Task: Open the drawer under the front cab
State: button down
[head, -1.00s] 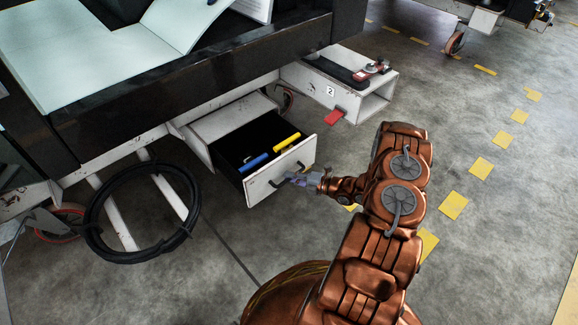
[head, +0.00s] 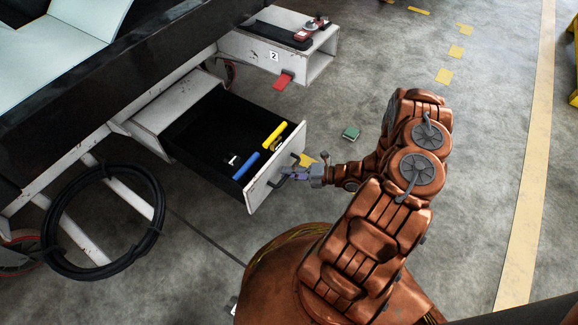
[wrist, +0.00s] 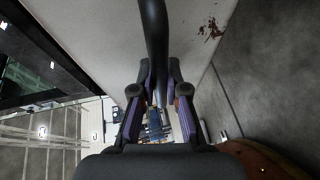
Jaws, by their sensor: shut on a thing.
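The drawer (head: 298,158) under the front cab is pulled well out, with a white front panel and a dark inside. A blue item (head: 246,166) and a yellow item (head: 275,134) lie in it, with a small dark item beside them. My gripper (head: 287,178) is at the drawer's outer face, shut on its dark handle (head: 279,184). In the wrist view the handle (wrist: 154,40) runs as a thick dark bar between the fingers (wrist: 160,95), close to the white panel (wrist: 90,35).
A white box marked 2 (head: 240,46) with a red tab (head: 283,80) is behind the drawer. A black cable coil (head: 60,268) hangs at left. A small green object (head: 351,133) lies on the floor. Grey floor is clear at right, by a yellow line (head: 525,210).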

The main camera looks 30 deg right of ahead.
jog(key=shift+s+d, duration=0.25)
jog(key=shift+s, duration=0.25)
jog(key=c, duration=1.2)
grip_release()
jog(key=shift+s, duration=0.1)
jog(key=v, duration=1.2)
jog(key=shift+r, duration=0.1)
